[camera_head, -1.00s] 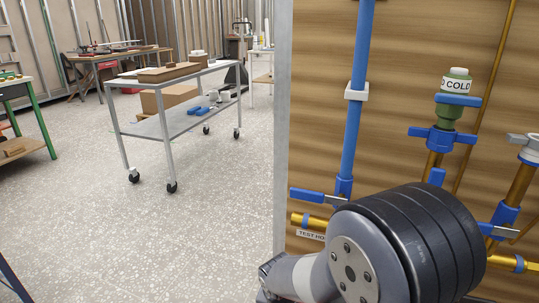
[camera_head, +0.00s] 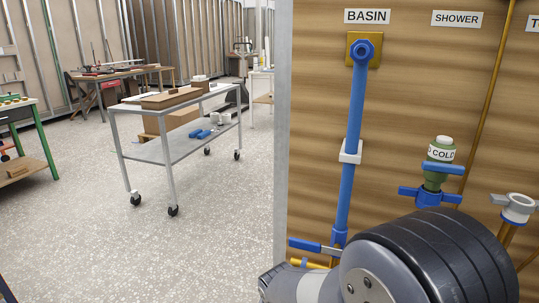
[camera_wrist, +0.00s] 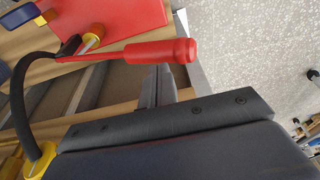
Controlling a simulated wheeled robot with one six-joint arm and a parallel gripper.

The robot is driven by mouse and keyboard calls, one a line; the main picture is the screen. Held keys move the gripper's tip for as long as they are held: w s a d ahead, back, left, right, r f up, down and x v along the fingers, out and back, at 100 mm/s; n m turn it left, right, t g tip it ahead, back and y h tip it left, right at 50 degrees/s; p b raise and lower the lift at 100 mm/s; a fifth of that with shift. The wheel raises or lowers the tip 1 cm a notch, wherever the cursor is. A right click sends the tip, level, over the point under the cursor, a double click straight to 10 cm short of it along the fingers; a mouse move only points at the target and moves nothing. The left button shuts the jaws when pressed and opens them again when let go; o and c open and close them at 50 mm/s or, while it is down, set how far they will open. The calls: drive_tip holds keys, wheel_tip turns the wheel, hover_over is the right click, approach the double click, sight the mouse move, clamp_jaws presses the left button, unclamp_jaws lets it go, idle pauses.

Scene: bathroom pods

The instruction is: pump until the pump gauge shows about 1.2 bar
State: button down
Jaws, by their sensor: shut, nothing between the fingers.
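In the wrist view, a red pump lever (camera_wrist: 150,52) with a thick round grip end reaches across the upper middle. It joins a red pump body (camera_wrist: 110,15) near a yellow-and-white fitting (camera_wrist: 92,38). A black hose (camera_wrist: 20,95) curves down the left side to a yellow fitting (camera_wrist: 42,158). My gripper (camera_wrist: 158,72) is shut and empty, its tips close to the underside of the lever; I cannot tell whether they touch. No readable pump gauge shows in either view. The head view shows neither pump nor fingertips; my dark arm joint fills its lower right.
A wooden wall panel carries a blue basin pipe (camera_head: 354,140), a green COLD fitting (camera_head: 438,160) and a grey-handled valve (camera_head: 517,208). A grey wheeled cart (camera_head: 180,150) stands at left with boxes and blue tools. Speckled floor (camera_head: 200,255) is open in front of it.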

drive_tip(key=s+a+b+x, duration=0.1)
drive_tip(key=s+b+x, duration=0.1)
drive_tip(key=b+x, duration=0.65)
drive_tip(key=r+p, duration=0.8)
drive_tip(key=shift+w+d+r, duration=0.2)
drive_tip(key=shift+r, duration=0.1)
drive_tip(key=shift+f, duration=0.1)
idle(0.9)
